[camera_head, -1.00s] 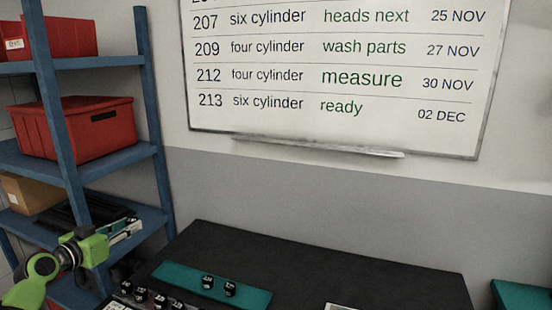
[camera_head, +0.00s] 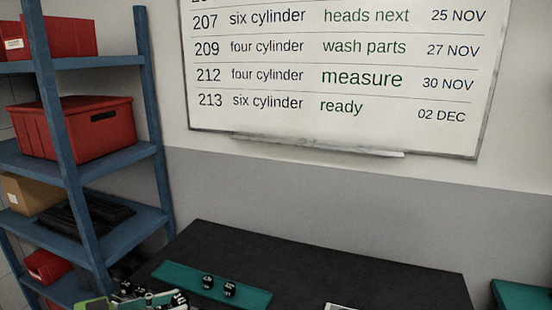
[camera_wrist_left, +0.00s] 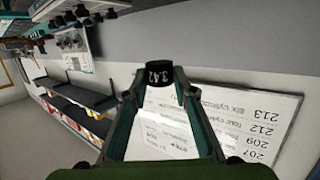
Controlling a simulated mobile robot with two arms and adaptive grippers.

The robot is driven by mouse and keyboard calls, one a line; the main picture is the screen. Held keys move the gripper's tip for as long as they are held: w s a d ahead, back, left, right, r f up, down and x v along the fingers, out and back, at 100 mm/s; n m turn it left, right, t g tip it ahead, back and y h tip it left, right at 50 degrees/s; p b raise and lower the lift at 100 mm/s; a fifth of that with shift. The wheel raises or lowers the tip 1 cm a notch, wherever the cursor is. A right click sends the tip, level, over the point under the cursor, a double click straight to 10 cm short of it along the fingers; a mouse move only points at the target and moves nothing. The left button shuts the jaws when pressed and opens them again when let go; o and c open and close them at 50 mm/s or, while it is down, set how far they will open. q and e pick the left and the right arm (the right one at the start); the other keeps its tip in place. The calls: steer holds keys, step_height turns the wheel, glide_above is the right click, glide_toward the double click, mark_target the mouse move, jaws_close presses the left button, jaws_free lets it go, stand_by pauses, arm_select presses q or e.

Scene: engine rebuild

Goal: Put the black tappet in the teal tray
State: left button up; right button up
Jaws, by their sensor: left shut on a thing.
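The teal tray (camera_head: 253,299) lies on the dark bench, with two black tappets (camera_head: 208,282) standing on it. My left gripper (camera_head: 168,301) is at the bottom edge of the head view, left of the tray and partly cut off. In the left wrist view my left gripper (camera_wrist_left: 160,83) is shut on a black tappet (camera_wrist_left: 159,73) marked 3.42, held between the fingertips. A black piece with white marks at the gripper tip in the head view (camera_head: 180,299) appears to be this tappet. My right gripper is not in view.
More black tappets (camera_head: 127,287) stand left of the tray, partly hidden by my gripper. The dark bench top (camera_head: 340,266) is clear behind and right of the tray. A blue shelf rack (camera_head: 70,150) stands at the left. A whiteboard (camera_head: 335,75) hangs behind.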

arm_select(q)
steer(key=s+d+b, duration=0.1)
steer(key=s+d, duration=0.2)
steer(key=s, duration=0.8)
steer(key=shift+s+f+g, duration=0.2)
steer(key=shift+s+g, duration=0.1)
steer(key=shift+s, duration=0.05)
steer(key=shift+d, duration=0.1)
